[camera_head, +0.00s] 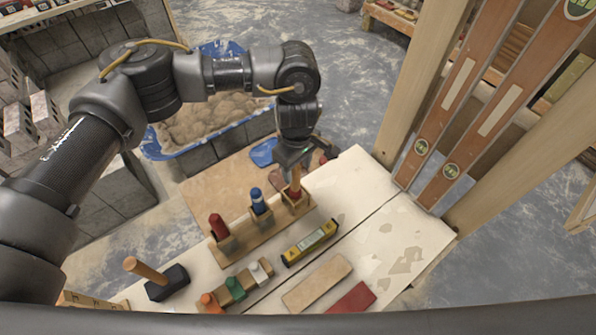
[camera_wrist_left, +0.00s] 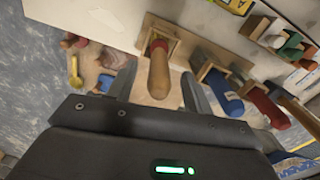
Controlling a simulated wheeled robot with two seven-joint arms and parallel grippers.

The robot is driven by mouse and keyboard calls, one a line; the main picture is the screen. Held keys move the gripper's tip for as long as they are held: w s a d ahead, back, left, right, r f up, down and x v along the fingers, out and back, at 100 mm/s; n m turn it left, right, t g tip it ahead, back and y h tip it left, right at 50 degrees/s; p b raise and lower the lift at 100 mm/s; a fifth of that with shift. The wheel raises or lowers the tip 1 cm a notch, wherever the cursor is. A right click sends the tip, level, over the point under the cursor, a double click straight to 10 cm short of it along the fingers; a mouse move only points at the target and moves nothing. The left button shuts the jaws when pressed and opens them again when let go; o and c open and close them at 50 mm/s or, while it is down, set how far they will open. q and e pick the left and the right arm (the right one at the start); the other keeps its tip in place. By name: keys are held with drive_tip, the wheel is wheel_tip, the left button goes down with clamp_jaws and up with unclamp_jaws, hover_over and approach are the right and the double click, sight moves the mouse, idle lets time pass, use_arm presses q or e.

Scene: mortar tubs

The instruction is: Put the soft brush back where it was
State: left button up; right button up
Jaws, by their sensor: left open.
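A wooden-handled tool (camera_head: 296,180), which may be the soft brush, stands upright in the end slot of a wooden rack (camera_head: 238,246). Its handle (camera_wrist_left: 158,76) shows in the left wrist view, with a reddish part low in the slot. The bristles are hidden, so I cannot tell for sure that it is the brush. My left gripper (camera_head: 294,160) is open over that end of the rack. In the left wrist view its fingers (camera_wrist_left: 159,88) stand on either side of the handle, with gaps visible. My right gripper is not in view.
A blue-handled tool (camera_head: 257,201) and a red-handled tool (camera_head: 218,226) stand in the other slots. A yellow level (camera_head: 309,242), a hammer (camera_head: 166,281) and small coloured-topped pieces (camera_head: 235,289) share the board. Wooden posts and long levels rise at right.

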use_arm(q)
wheel_tip(320, 180, up, 8)
drive_tip(key=shift+r+b, duration=0.25)
drive_tip(key=shift+b, duration=0.15)
